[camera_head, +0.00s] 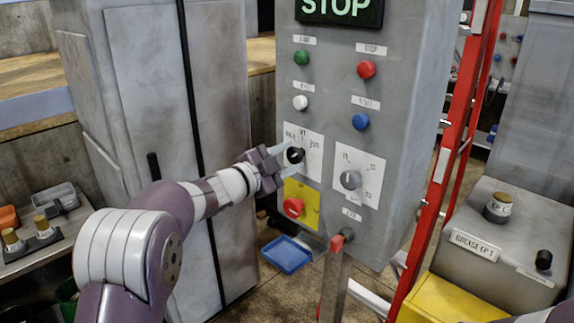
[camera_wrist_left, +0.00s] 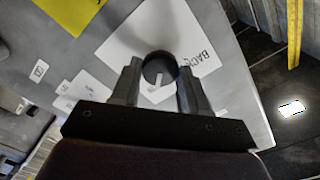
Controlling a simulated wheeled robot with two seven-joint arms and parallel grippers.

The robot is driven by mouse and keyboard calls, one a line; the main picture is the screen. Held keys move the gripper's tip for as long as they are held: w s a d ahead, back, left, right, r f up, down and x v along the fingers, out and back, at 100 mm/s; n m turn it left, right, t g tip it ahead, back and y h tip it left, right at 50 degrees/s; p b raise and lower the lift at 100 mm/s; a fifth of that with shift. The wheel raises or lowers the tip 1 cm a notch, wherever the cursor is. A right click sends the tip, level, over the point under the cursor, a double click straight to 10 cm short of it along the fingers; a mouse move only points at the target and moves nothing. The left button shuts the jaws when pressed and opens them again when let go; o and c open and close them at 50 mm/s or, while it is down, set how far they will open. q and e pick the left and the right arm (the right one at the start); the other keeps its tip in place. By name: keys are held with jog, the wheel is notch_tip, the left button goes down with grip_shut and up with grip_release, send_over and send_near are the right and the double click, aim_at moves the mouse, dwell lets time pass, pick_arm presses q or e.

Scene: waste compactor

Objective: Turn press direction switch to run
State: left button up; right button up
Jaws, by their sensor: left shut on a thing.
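The press direction switch (camera_head: 295,155) is a black rotary knob on a white label plate on the front of the grey control box. The plate shows a word at its left that reads BACK in the left wrist view. My left gripper (camera_head: 282,158) reaches in from the left and is shut on the knob. In the left wrist view the round black knob (camera_wrist_left: 159,67) sits between the two fingers of the left gripper (camera_wrist_left: 158,85), with a pale pointer mark on it. The right gripper is not in view.
Below the switch is a red button (camera_head: 293,207) on a yellow plate. A grey knob (camera_head: 350,180) sits to the right. Green, red, white and blue buttons (camera_head: 361,121) are above, under a STOP display (camera_head: 340,8). A red ladder-like frame (camera_head: 440,165) stands right of the box.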

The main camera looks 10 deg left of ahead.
pick_arm(q)
jog(key=shift+r, duration=0.3)
jog(key=o, duration=1)
jog(key=shift+s+d, duration=0.1)
jog(key=shift+s, duration=0.05)
jog(key=shift+f, duration=0.1)
jog(key=shift+s+f, duration=0.1)
jog(key=b+v, duration=0.3)
jog(key=v, duration=0.9)
jog(key=shift+s, duration=0.2)
